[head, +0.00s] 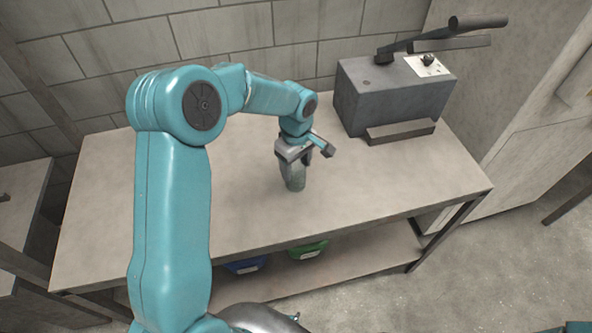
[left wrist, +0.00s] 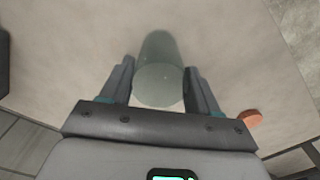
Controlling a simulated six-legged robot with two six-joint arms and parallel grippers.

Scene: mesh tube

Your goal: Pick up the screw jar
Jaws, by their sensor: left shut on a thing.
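The screw jar (head: 293,179) is a greenish, see-through cylinder near the middle of the workbench (head: 400,185). My left gripper (head: 305,152) reaches down over it from above and is shut on its upper part. In the left wrist view, the jar (left wrist: 160,80) stands between the two dark fingers of my left gripper (left wrist: 158,72), with its round end facing the camera. I cannot tell whether the jar's base touches the bench. My right gripper is not in view.
A grey machine (head: 385,100) with a long lever stands at the back right of the bench. Green (head: 308,250) and blue (head: 246,265) bins sit on the shelf below. An orange disc (left wrist: 248,118) lies right of the gripper in the left wrist view. The bench's right front is clear.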

